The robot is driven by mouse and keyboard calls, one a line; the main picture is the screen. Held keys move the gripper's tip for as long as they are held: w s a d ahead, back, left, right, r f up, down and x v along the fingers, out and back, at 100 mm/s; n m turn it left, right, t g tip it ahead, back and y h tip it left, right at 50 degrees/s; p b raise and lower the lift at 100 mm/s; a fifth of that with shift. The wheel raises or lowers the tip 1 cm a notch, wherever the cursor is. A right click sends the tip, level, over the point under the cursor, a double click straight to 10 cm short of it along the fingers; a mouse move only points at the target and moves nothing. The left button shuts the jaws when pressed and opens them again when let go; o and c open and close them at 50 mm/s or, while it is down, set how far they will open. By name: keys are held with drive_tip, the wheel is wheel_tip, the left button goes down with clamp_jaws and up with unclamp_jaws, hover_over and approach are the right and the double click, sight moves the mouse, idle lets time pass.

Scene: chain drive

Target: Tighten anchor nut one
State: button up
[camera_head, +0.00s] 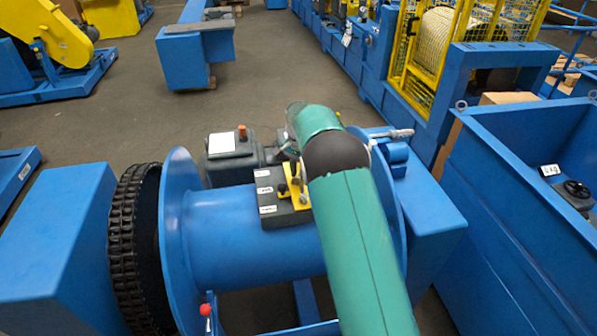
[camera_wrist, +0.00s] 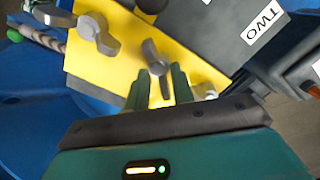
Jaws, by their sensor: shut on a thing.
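In the wrist view my gripper (camera_wrist: 160,82) has its two green fingers on either side of the lower wing of a grey wing nut (camera_wrist: 153,55), shut on it. The nut sits on a yellow plate (camera_wrist: 120,68). A second, larger grey wing nut (camera_wrist: 97,33) stands to the left on the plate, apart from my fingers. A small pale metal part (camera_wrist: 203,92) shows right of the fingers. No number shows on the held nut. In the head view the yellow plate (camera_head: 296,196) sits on a dark block, partly hidden by my arm; my gripper is hidden there.
A dark block (camera_wrist: 225,30) with a label reading TWO lies beside the plate. In the head view the block (camera_head: 268,190) carries several labels and rests on a blue drum (camera_head: 240,235). A chain (camera_head: 135,250) rings the drum's left end. A blue bin (camera_head: 500,180) stands right.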

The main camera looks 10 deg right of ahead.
drive_tip(key=m, duration=0.3)
drive_tip(key=shift+r+m, duration=0.15)
drive_tip(key=shift+m, duration=0.15)
idle(1.2)
drive_tip(key=o, duration=0.7)
drive_tip(key=shift+c, duration=0.2)
wheel_tip(320, 180, up, 14)
drive_tip(key=shift+w+d, duration=0.15)
drive_tip(key=shift+d, duration=0.05)
drive_tip(key=shift+f, duration=0.2)
